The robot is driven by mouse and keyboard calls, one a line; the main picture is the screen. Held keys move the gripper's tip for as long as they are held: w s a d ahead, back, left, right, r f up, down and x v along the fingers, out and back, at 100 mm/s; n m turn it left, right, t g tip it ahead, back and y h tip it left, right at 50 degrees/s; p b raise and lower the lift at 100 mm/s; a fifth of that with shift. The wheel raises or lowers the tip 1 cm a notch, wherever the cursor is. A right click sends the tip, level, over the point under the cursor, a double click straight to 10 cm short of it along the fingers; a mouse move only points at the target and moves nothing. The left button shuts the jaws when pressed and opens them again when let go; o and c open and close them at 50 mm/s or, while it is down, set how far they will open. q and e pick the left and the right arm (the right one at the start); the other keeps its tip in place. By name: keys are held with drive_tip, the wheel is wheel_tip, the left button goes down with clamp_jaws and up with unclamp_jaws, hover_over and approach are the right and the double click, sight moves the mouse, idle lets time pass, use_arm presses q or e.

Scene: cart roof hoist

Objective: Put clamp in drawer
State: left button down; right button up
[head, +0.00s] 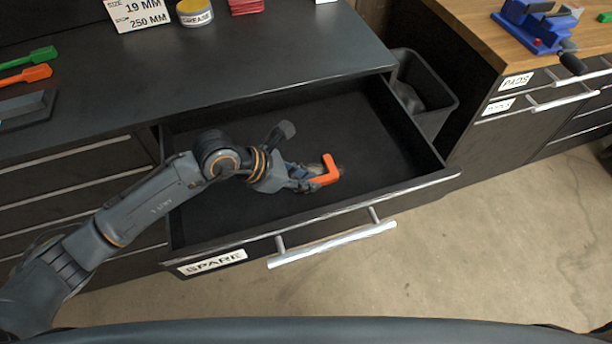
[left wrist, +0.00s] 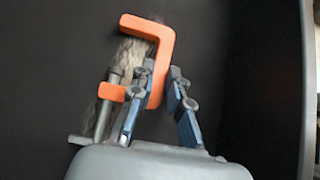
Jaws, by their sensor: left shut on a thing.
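The orange clamp (head: 326,172) is a C-shaped piece with a grey screw, held over the inside of the open drawer (head: 225,238) labelled SPARE. My left gripper (head: 306,178) is shut on the clamp. In the left wrist view, the clamp (left wrist: 160,62) shows with the fingers of my left gripper (left wrist: 158,90) at its side and the dark drawer floor behind it. I cannot tell whether the clamp touches the floor. My right gripper is not in view.
The dark cabinet top (head: 240,45) holds a grease tin (head: 195,12), a sign (head: 138,12) and orange and green tools (head: 28,74). A black bin (head: 425,90) stands right of the drawer. A wooden bench (head: 480,30) with a blue vise (head: 537,25) is farther right.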

use_arm(q)
drive_tip(key=c, duration=1.3)
unclamp_jaws()
drive_tip(key=shift+a+r, duration=0.2)
drive_tip(key=b+v, duration=0.2)
drive_tip(key=v, duration=0.9)
drive_tip(key=shift+r, duration=0.25)
drive_tip(key=shift+s+a, duration=0.1)
drive_tip(key=shift+a, duration=0.05)
